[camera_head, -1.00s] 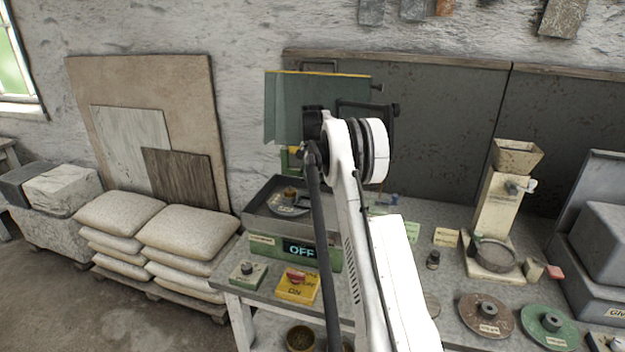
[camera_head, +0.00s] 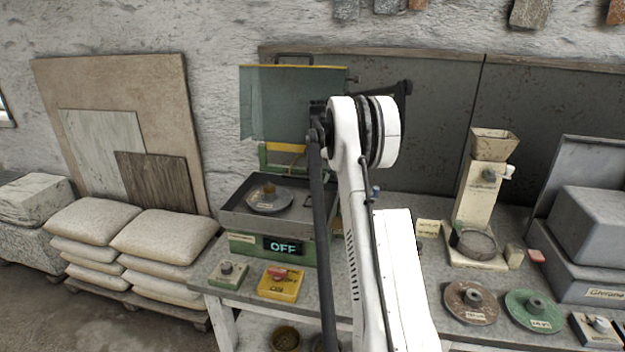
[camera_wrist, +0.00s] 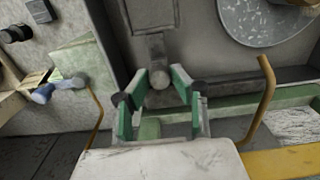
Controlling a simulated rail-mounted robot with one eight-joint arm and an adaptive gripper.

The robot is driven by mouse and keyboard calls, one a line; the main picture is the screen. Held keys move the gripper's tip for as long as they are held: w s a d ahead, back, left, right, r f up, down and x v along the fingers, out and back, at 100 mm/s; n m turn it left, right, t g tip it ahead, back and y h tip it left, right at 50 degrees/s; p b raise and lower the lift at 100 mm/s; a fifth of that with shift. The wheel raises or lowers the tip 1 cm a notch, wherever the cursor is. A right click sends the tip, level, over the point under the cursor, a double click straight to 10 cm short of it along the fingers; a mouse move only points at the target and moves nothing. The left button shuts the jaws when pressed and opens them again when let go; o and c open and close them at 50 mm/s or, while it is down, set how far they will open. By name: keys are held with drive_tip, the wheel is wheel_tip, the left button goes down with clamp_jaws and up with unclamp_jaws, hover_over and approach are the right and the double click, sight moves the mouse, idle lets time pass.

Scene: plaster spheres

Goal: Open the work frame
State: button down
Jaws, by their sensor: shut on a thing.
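The machine I take to hold the work frame has a green base (camera_head: 240,243) with a display reading OFF, and a grey tray (camera_head: 230,215). Behind the tray stands an upright green panel (camera_head: 275,105) with a yellow top edge. Which part the knob belongs to is unclear. Orange-yellow bent bars (camera_wrist: 264,100) stand on either side, and a pale block (camera_wrist: 160,162) fills the bottom. In the head view my arm hides the gripper.
A round disc (camera_head: 270,199) lies in the tray. A yellow switch box (camera_head: 281,287) and a smaller control box (camera_head: 228,275) sit at the bench's front. Brown (camera_head: 470,303) and green (camera_head: 533,310) discs and a hopper stand (camera_head: 478,195) are to the right. Sacks (camera_head: 165,235) are stacked left.

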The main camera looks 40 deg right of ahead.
sight(319, 178)
drive_tip(key=c, duration=1.5)
unclamp_jaws()
drive_tip(key=shift+r, duration=0.1)
drive_tip(key=shift+r, duration=3.65)
drive_tip(key=shift+a, duration=0.1)
